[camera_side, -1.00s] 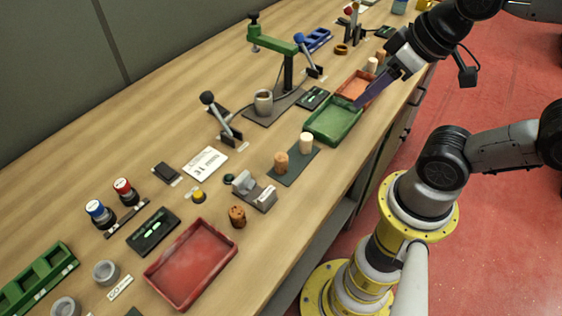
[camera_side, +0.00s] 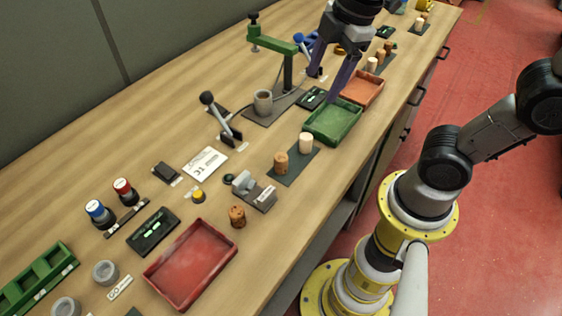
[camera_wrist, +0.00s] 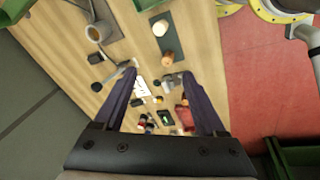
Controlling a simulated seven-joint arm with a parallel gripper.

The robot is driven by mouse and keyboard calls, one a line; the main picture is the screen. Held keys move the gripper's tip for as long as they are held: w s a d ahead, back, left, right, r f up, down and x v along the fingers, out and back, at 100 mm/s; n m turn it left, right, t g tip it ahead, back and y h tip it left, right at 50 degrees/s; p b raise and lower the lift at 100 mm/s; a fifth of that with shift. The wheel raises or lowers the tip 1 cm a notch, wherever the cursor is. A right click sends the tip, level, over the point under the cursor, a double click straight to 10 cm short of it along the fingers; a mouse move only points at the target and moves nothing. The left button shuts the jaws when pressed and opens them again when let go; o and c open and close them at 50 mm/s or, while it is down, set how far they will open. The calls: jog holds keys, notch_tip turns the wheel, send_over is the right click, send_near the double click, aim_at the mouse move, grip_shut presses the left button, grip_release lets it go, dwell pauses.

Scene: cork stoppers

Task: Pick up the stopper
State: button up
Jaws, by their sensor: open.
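Cork stoppers stand on the bench. In the side view a pale stopper (camera_side: 306,143) and a tan stopper (camera_side: 281,163) stand on a dark mat (camera_side: 291,172). A darker brown stopper (camera_side: 237,216) stands nearer the camera, by the red tray. In the wrist view the pale stopper (camera_wrist: 160,27) and the tan stopper (camera_wrist: 168,57) show near the top middle. My gripper (camera_side: 322,87) is open and empty, with its purple fingers pointing down above the area by the green tray. It also shows in the wrist view (camera_wrist: 159,73), apart from every stopper.
A green tray (camera_side: 345,133), an orange tray (camera_side: 371,90) and a red tray (camera_side: 176,301) lie along the front edge. A green-armed press (camera_side: 287,75), a grey cup (camera_side: 263,101) and a black-knobbed lever (camera_side: 218,113) stand behind. More stoppers stand at the far end.

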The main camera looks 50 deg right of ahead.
jog(key=w+a+f+n+g, duration=0.3)
jog(key=w+a+f+n, duration=0.1)
jog(key=w+a+f, duration=0.15)
send_over(281, 156)
jog(key=f, duration=0.5)
jog(key=s+f, duration=0.1)
jog(key=f, duration=0.2)
jog(key=shift+d+f, duration=0.15)
jog(key=shift+f, duration=0.1)
jog(key=shift+w+a+f, duration=0.1)
jog(key=shift+w+f, duration=0.05)
jog(key=shift+f, duration=0.8)
jog(key=shift+w+a+f, duration=0.1)
jog(key=shift+w+f, duration=0.05)
jog(key=shift+f, duration=0.85)
jog(key=shift+w+f, duration=0.15)
jog(key=shift+f, duration=0.8)
grip_shut()
